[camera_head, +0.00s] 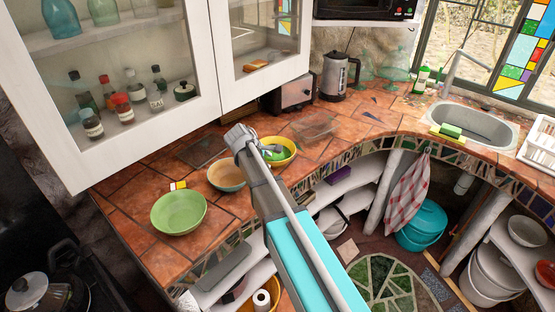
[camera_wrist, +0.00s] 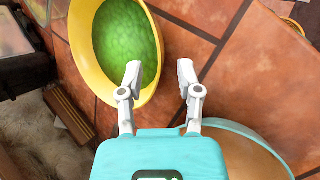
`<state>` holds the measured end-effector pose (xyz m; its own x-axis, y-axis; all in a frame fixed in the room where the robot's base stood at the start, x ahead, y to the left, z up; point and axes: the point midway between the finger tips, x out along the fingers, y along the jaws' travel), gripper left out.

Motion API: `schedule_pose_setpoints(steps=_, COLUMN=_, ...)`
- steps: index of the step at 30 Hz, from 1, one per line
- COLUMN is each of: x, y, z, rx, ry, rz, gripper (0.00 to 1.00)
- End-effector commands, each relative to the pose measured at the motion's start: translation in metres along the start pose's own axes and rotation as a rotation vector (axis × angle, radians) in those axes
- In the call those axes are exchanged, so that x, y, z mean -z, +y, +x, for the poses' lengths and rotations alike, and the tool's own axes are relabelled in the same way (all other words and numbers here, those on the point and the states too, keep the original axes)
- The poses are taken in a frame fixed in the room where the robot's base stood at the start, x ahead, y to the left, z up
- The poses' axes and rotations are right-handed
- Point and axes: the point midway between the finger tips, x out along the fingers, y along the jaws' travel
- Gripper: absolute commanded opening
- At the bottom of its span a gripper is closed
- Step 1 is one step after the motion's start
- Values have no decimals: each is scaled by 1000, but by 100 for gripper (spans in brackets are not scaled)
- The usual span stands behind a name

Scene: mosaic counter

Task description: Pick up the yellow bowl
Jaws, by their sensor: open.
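The yellow bowl (camera_head: 291,153) stands on the tiled counter near the back, partly hidden behind my arm. In the wrist view the yellow bowl (camera_wrist: 85,60) is at the upper left, with a mottled green inside. My gripper (camera_wrist: 160,75) is open and empty. Its left finger overlaps the bowl's near right rim in the picture, and its right finger is over bare tile outside the bowl. I cannot tell whether the finger touches the rim. In the head view my gripper (camera_head: 271,149) is small and at the bowl's left side.
A brown bowl with a pale rim (camera_head: 227,175) stands close by; it also shows in the wrist view (camera_wrist: 245,150). A green bowl (camera_head: 178,212) is further left. A toaster (camera_head: 288,94) and kettle (camera_head: 338,76) stand behind. The cabinet door (camera_head: 262,45) hangs above the counter.

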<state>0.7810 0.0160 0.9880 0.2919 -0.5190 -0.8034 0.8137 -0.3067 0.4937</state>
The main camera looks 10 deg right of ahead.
Motion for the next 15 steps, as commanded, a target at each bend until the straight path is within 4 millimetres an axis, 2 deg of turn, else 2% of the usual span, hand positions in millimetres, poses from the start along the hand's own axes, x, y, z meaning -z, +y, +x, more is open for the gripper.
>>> schedule_pose_setpoints(steps=15, x=1, y=0, z=5, rx=0, ry=0, rz=-1, gripper=46)
